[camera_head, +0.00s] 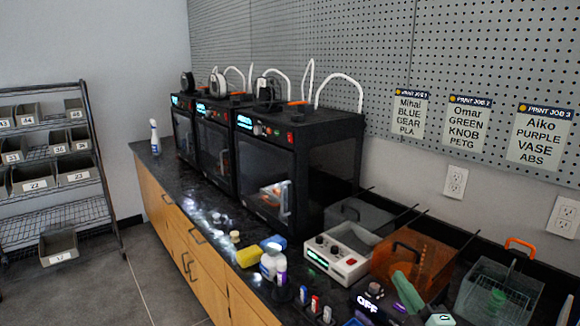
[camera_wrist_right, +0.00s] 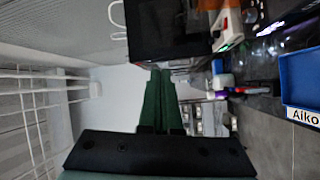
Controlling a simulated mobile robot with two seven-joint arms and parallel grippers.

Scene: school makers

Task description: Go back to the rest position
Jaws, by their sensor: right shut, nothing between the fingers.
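My right gripper (camera_head: 404,284) shows as green fingers at the lower right of the head view, in front of the orange-brown bin on the counter. In the right wrist view its two green fingers (camera_wrist_right: 160,80) lie together, shut, with nothing seen between them. They point toward the pale wall, with a dark printer beyond. My left gripper is not in view.
Black printers (camera_head: 300,165) line the dark counter (camera_head: 195,205). Near my right gripper are an orange-brown bin (camera_head: 440,262), a clear basket (camera_head: 500,290) and a white control box (camera_head: 335,262). A blue bin labelled Aiko (camera_wrist_right: 302,78) shows in the wrist view.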

